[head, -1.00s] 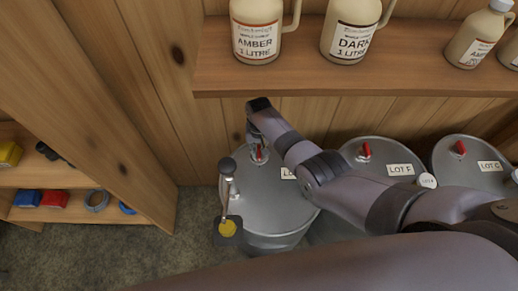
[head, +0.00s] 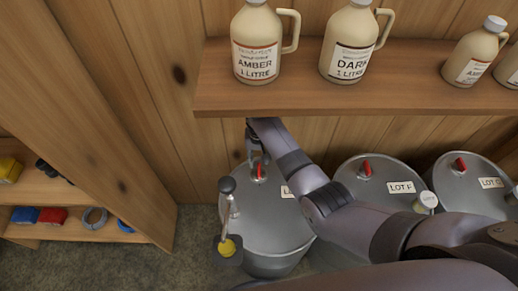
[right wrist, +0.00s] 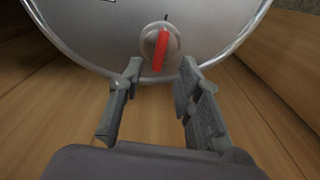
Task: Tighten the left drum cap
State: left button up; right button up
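The left drum (head: 285,225) is a grey steel drum on the floor below the shelf. Its cap (head: 259,173) has a red grip bar and sits on the lid near the wall side. In the right wrist view the round cap (right wrist: 161,47) shows whole, its red bar nearly upright in the picture, close to a short dark mark on the lid. My right gripper (right wrist: 160,70) is open and empty, its two fingertips either side of the line to the cap, just short of it. My left gripper is out of view.
A shelf (head: 350,100) with several syrup jugs overhangs the drums. Drums labelled LOT F (head: 375,190) and LOT G (head: 470,185) stand to the right. A lever with a dark knob (head: 227,185) and yellow disc (head: 227,248) stands at the left drum's left side.

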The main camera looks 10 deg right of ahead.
aim_at(259, 169)
notch_tip(259, 169, up, 5)
jog(key=shift+r, duration=0.15)
dwell(0.6)
